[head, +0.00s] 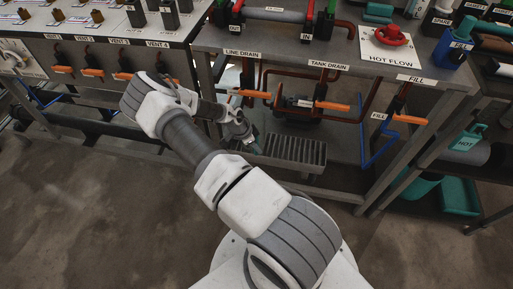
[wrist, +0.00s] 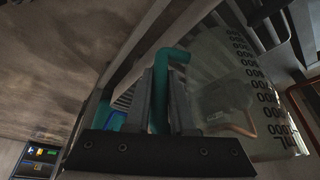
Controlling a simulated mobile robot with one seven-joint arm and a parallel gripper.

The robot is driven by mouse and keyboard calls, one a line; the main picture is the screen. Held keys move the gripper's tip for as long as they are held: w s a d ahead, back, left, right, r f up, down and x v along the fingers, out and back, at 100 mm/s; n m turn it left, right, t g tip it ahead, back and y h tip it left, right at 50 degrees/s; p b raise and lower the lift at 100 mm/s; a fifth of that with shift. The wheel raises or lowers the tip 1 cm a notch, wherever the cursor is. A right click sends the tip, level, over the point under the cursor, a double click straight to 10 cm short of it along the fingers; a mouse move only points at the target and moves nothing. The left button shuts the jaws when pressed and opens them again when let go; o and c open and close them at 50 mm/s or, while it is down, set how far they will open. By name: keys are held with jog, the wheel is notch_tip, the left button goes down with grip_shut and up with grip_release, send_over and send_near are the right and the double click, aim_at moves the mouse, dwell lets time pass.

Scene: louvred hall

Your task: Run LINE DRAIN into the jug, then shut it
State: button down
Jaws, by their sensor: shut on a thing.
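My gripper (head: 244,132) is low in front of the bench, below the LINE DRAIN label (head: 243,54). In the wrist view its two fingers (wrist: 161,104) are shut on the teal handle (wrist: 162,75) of a clear jug. The jug (wrist: 225,95) has a printed scale along its side. I cannot tell whether liquid is in it. In the head view my wrist and gripper hide most of the jug. The LINE DRAIN valve has an orange lever (head: 256,94) lying roughly sideways, just above my gripper. The drain's outlet is not clearly visible.
A slotted tray (head: 293,150) stands right of my gripper under the bench. The TANK DRAIN lever (head: 332,106) is close on the right, with the FILL lever (head: 410,119) beyond. Vent levers (head: 93,73) are at left. A bench leg stands near my wrist. The front floor is clear.

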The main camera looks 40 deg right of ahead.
jog(key=shift+f, duration=0.1)
jog(key=c, duration=0.8)
grip_release()
jog(key=shift+o, duration=0.2)
